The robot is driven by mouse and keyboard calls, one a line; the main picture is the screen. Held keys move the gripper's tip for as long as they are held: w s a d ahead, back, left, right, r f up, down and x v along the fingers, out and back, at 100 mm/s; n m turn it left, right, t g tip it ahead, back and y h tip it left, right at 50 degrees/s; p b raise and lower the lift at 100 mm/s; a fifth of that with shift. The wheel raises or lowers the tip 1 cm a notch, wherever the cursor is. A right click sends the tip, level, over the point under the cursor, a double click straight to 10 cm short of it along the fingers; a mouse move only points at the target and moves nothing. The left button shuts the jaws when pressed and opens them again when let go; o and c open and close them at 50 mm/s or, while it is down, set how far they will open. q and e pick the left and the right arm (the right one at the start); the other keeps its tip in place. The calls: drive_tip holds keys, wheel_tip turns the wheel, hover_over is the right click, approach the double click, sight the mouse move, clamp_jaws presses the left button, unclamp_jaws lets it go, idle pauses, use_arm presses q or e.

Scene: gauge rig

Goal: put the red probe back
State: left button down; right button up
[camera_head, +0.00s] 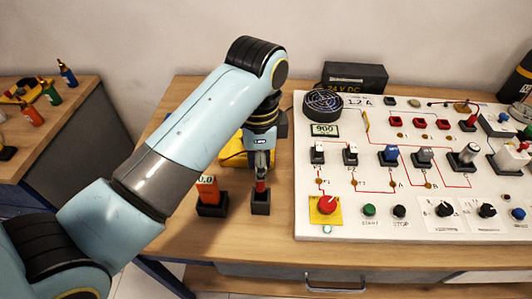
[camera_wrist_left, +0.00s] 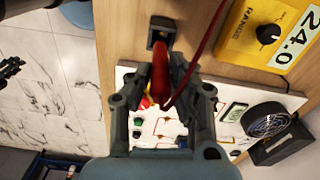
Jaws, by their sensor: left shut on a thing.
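The red probe (camera_head: 260,187) is upright between the fingers of my left gripper (camera_head: 261,170), directly over a small black holder (camera_head: 261,207) on the table. The left gripper is shut on the probe. In the left wrist view the red probe (camera_wrist_left: 160,75) points at the square black holder (camera_wrist_left: 161,27), and its lower end meets or overlaps the opening. I cannot tell how deep it sits. A red lead (camera_wrist_left: 205,45) runs from beside the probe.
A second black holder (camera_head: 212,207) with an orange block stands left of the probe. A yellow meter (camera_wrist_left: 248,35) reading 24.0 lies behind, mostly hidden by my arm in the head view. The white gauge panel (camera_head: 335,213) fills the right side. The front table strip is clear.

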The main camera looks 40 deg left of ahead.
sight(261, 184)
use_arm(q)
wheel_tip(261, 184, down, 3)
drive_tip(key=shift+w+f, duration=0.1)
drive_tip(key=shift+f, duration=0.1)
wheel_tip(261, 184, down, 3)
drive_tip(key=shift+r+p, duration=0.1)
drive_tip(key=shift+p, duration=0.2)
drive_tip(key=c, duration=1.2)
unclamp_jaws()
use_arm(e)
drive_tip(key=shift+s+a+r, duration=0.15)
drive_tip(key=shift+s, duration=0.25)
drive_tip(key=shift+s+a+r, duration=0.1)
drive_tip(key=shift+s+r, duration=0.05)
drive_tip(key=shift+s, duration=0.25)
use_arm(q)
drive_tip(key=shift+r, duration=0.35)
wheel_tip(261, 184, up, 11)
drive_tip(key=shift+r+b, duration=0.15)
drive_tip(key=shift+b, duration=0.25)
use_arm(e)
drive_tip(key=shift+w+d+f, duration=0.15)
drive_tip(key=shift+w+f, duration=0.1)
drive_tip(key=shift+f, duration=0.1)
